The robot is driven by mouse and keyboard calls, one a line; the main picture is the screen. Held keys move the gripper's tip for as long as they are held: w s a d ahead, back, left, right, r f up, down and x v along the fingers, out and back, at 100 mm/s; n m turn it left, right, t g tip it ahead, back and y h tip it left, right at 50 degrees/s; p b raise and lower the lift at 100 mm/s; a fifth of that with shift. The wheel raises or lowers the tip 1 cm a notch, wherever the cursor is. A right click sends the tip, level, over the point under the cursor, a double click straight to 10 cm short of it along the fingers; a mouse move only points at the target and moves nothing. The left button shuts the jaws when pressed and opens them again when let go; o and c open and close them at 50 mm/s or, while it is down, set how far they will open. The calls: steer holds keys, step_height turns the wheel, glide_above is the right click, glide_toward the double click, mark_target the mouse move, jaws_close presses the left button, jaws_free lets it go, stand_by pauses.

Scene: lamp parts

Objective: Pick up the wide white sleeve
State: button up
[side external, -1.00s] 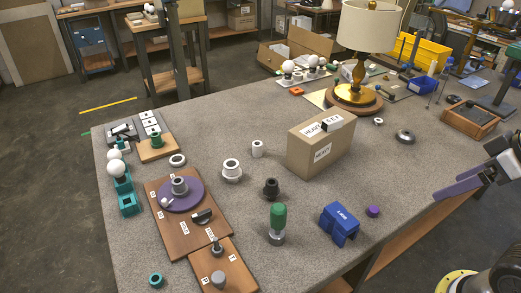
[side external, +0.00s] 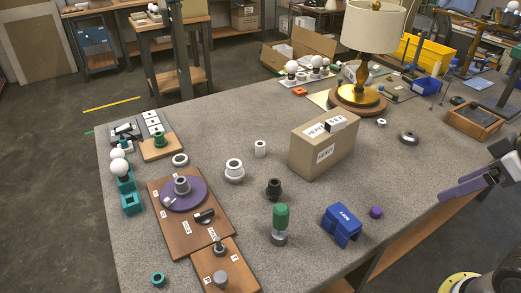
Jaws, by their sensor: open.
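The wide white sleeve (side external: 234,171) stands upright on the grey table, left of the cardboard box. It has a broad lower flange and a dark round opening on top. A slimmer white sleeve (side external: 260,149) stands behind it to the right, and a flat white ring (side external: 180,160) lies to its left. My gripper (side external: 470,184) is at the right edge of the picture, past the table's right edge, with purple fingers. It is open and empty, far from the wide white sleeve. Part of it is cut off by the frame.
A cardboard box (side external: 323,145) stands between my gripper and the sleeve. A black collar (side external: 274,188), a green-handled tool (side external: 281,222), a blue block (side external: 342,225) and a purple piece (side external: 376,212) stand nearer the front. A brown board (side external: 190,235) lies left. Bare table surrounds the sleeve.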

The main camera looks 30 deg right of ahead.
step_height(320, 180, up, 5)
steer(key=w, duration=0.1)
steer(key=w+a+r+t+y, duration=0.15)
steer(key=w+a, duration=0.25)
steer(key=w, duration=0.6)
steer(key=w+a+r+n+t+y, duration=0.1)
steer(key=w+a+r+t, duration=0.2)
steer(key=w, duration=0.8)
steer(key=w+a+r+t+y, duration=0.1)
steer(key=w+a+t, duration=0.2)
steer(key=w+a, duration=0.5)
steer(key=w+d+f+m+h, duration=0.25)
steer(key=w+f+h, duration=0.3)
steer(key=w, duration=0.35)
steer(key=y, duration=0.1)
glide_toward(262, 146)
steer(key=shift+s+d+r+n, duration=0.1)
steer(key=shift+s+r+n, duration=0.15)
steer(key=shift+s, duration=0.25)
steer(key=shift+s+r+n, duration=0.1)
steer(key=shift+s+r, duration=0.15)
steer(key=shift+s, duration=0.2)
steer(key=shift+w+f+t, duration=0.15)
steer(key=shift+f+t, duration=0.05)
steer(key=shift+t, duration=0.05)
steer(key=x, duration=1.3)
steer(key=shift+w+f, duration=0.2)
steer(key=shift+f, duration=0.05)
jaws_close()
